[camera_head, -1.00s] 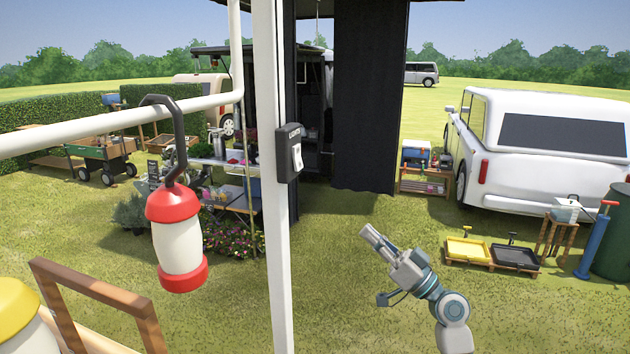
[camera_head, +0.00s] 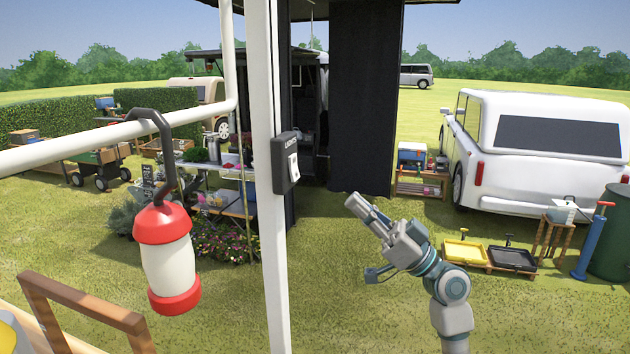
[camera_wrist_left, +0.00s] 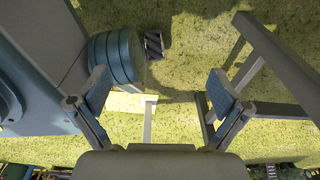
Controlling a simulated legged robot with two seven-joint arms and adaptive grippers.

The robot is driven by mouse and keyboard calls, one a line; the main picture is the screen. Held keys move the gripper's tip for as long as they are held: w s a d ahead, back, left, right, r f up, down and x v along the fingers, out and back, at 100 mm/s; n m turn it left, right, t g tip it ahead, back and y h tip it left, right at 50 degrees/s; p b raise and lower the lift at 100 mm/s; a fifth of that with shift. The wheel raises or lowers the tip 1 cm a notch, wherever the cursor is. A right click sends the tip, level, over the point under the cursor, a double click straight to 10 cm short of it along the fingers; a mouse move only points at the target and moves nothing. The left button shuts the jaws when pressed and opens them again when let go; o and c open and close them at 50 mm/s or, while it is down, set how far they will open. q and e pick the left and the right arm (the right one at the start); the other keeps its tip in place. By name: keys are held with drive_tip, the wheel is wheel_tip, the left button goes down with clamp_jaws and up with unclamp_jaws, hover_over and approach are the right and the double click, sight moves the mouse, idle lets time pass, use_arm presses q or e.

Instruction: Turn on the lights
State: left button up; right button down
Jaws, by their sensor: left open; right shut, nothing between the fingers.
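The light switch (camera_head: 286,163) is a dark box marked "LIGHTS" with a white rocker, fixed to the white post (camera_head: 265,100) in the middle of the head view. My right gripper (camera_head: 352,201) is shut and empty. In the picture it is to the right of the switch and a little below it, apart from it, with its fingers pointing up and left. My left gripper (camera_wrist_left: 160,100) shows only in the left wrist view, open, with nothing between its fingers. Whether the rocker is on or off I cannot tell.
A red and white lantern (camera_head: 168,260) hangs by a dark hook from the white horizontal rail (camera_head: 60,150) at left. A wooden frame (camera_head: 85,310) is at lower left. A dark curtain (camera_head: 362,100) hangs behind the post. A white vehicle (camera_head: 540,150) stands at right. Grass lies between.

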sight(297, 172)
drive_tip(key=a+r, duration=0.1)
drive_tip(key=a, duration=0.1)
drive_tip(key=w+a+r+p, duration=0.1)
drive_tip(key=a, duration=0.1)
drive_tip(key=w+a+r+p, duration=0.1)
drive_tip(key=a, duration=0.2)
drive_tip(key=shift+a+r, duration=0.1)
drive_tip(key=shift+r, duration=0.1)
use_arm(q)
drive_tip(key=shift+s+a+r, duration=0.15)
drive_tip(key=shift+s+r, duration=0.05)
drive_tip(key=shift+s, duration=0.4)
drive_tip(key=shift+s+a+r, duration=0.1)
drive_tip(key=shift+s+r, duration=0.15)
drive_tip(key=shift+s, duration=0.4)
drive_tip(key=shift+s+a+r, duration=0.15)
drive_tip(key=shift+s+r, duration=0.05)
drive_tip(key=shift+s, duration=0.4)
use_arm(e)
drive_tip(key=shift+w+a+f, duration=0.2)
drive_tip(key=shift+w+a, duration=0.05)
drive_tip(key=shift+a, duration=0.2)
